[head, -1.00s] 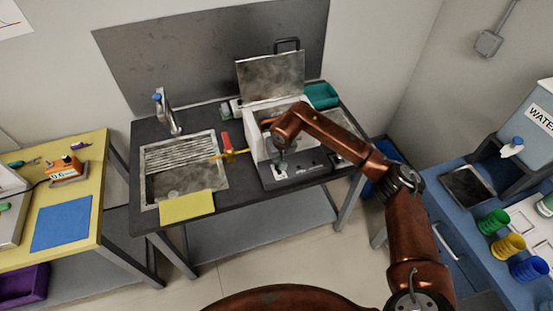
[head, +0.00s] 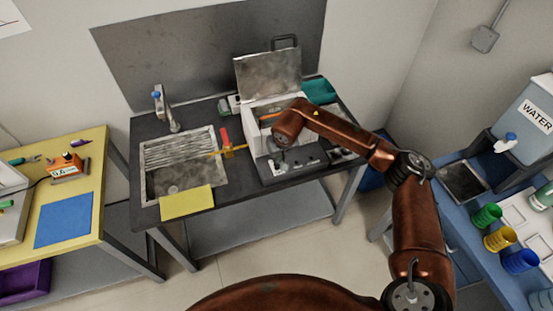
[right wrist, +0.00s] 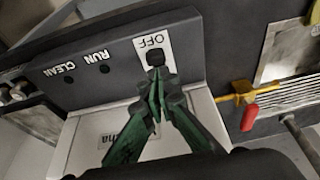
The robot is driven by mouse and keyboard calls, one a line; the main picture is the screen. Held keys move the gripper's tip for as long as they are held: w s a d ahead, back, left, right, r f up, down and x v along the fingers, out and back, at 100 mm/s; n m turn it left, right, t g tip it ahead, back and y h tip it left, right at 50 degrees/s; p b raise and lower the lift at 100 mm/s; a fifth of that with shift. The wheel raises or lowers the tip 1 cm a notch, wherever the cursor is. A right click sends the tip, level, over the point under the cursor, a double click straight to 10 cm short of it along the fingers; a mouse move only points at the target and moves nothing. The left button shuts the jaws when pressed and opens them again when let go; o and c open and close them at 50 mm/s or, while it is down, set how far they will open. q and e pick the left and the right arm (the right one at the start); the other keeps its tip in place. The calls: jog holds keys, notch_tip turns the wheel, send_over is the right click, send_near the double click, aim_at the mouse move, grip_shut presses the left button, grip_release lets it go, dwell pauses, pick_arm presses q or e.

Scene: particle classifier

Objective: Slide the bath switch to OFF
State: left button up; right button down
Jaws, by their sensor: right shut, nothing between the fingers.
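The bath is a white box (head: 250,133) with its metal lid raised, on the dark table. Its dark grey control panel (head: 305,162) faces the front and also shows in the right wrist view (right wrist: 107,62). A white switch plate (right wrist: 142,42) on it reads OFF. The black switch knob (right wrist: 155,57) sits close beside that lettering; the plate's other end is hidden behind my fingers. My right gripper (right wrist: 157,76) is shut and empty, fingertips right at the knob; contact is unclear. In the head view the right gripper (head: 281,160) is partly covered by my arm. My left gripper is not in view.
A sink (head: 150,187) with a tap (head: 167,108), a yellow cloth (head: 187,202) and a red-handled yellow valve (head: 228,145) lie left of the bath. RUN and CLEAN markings (right wrist: 80,63) share the panel.

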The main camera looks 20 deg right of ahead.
jog(key=p+v, duration=0.2)
jog(key=v, duration=0.5)
jog(key=shift+r+p, duration=0.3)
